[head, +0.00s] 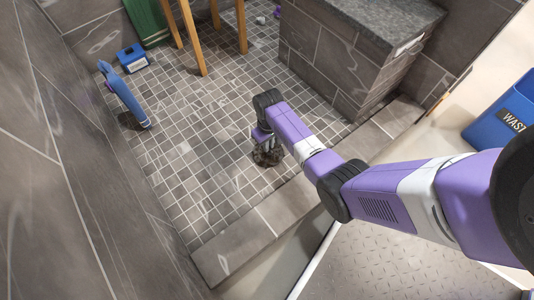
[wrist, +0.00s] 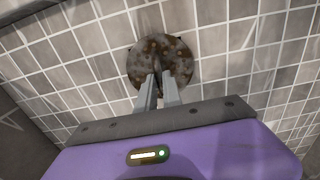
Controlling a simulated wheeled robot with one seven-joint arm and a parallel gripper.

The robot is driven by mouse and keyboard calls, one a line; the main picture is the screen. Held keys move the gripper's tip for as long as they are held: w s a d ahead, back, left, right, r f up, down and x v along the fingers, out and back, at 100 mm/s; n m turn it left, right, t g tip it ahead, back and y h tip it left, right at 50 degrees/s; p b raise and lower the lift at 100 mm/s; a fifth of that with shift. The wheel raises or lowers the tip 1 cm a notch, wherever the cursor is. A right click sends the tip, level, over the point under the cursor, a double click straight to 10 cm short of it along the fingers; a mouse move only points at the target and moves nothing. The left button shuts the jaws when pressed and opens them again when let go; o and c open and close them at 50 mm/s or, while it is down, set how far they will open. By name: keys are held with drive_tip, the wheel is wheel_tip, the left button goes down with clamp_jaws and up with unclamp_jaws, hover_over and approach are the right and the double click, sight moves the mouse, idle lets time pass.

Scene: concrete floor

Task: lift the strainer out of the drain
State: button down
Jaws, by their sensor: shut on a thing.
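The strainer (wrist: 178,50) is a round, dark, rust-speckled disc in the wrist view, against the tiled shower floor. My gripper (wrist: 158,85) has its two grey fingers close together at the strainer's middle, shut on a dark raised part of it. In the head view the strainer (head: 268,155) is a dark shape just under my gripper (head: 266,142), near the raised curb. The drain opening is not visible, and I cannot tell whether the strainer is clear of the floor.
A tiled curb (head: 245,243) borders the shower floor (head: 190,150). A tiled bench (head: 345,60) stands at the back. A blue waste bin (head: 508,120) is at right.

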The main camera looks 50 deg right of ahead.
drive_tip(key=shift+r+p, duration=0.35)
drive_tip(key=shift+p, duration=0.05)
drive_tip(key=shift+r+p, duration=2.4)
drive_tip(key=shift+p, duration=0.15)
